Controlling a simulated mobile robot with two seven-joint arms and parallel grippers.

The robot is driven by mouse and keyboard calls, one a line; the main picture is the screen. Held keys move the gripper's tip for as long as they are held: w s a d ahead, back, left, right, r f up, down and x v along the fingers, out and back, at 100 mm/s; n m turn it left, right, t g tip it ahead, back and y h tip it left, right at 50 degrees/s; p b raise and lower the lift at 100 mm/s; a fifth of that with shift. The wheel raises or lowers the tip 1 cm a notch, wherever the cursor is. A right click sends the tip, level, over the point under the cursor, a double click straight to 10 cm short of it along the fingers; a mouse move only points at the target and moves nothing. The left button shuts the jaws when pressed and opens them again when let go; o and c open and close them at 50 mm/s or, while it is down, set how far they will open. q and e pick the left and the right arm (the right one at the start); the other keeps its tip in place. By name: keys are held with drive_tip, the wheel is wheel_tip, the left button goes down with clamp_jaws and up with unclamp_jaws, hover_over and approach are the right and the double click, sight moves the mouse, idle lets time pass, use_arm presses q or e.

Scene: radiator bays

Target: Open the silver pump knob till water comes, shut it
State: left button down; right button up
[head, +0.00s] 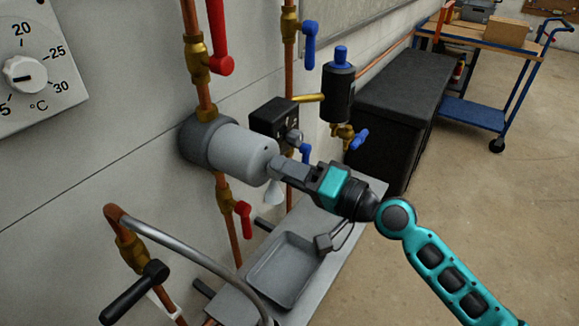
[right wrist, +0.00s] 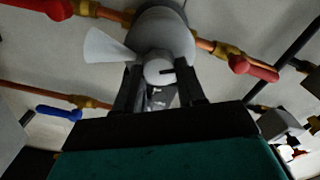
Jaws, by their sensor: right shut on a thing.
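The silver pump (head: 235,150) is a light grey cylinder with a dark rear collar, set in a copper pipe on the wall. Its small silver knob (right wrist: 158,71) is on the front face and has a dark slot mark. My right gripper (head: 292,170) is shut on the knob; in the right wrist view its two dark fingers stand on either side of it. A pale cone (head: 273,192), widening downward, comes from beneath the pump front and looks like water; it also shows in the right wrist view (right wrist: 107,47). My left gripper is out of view.
Below is a grey tray (head: 262,268) on a shelf. Red-handled valves (head: 218,45) are above and below the pump. A black box (head: 270,117) and blue-handled valves (head: 310,40) are behind. A grey curved pipe and black lever (head: 135,293) are in front.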

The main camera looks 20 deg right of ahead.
drive_tip(key=shift+m, duration=0.6)
drive_tip(key=o, duration=1)
drive_tip(key=shift+o, duration=0.2)
drive_tip(key=shift+d, duration=0.1)
drive_tip(key=b+v, duration=0.5)
drive_tip(key=v, duration=0.7)
drive_tip(key=shift+s+d, duration=0.25)
drive_tip(key=shift+s, duration=0.05)
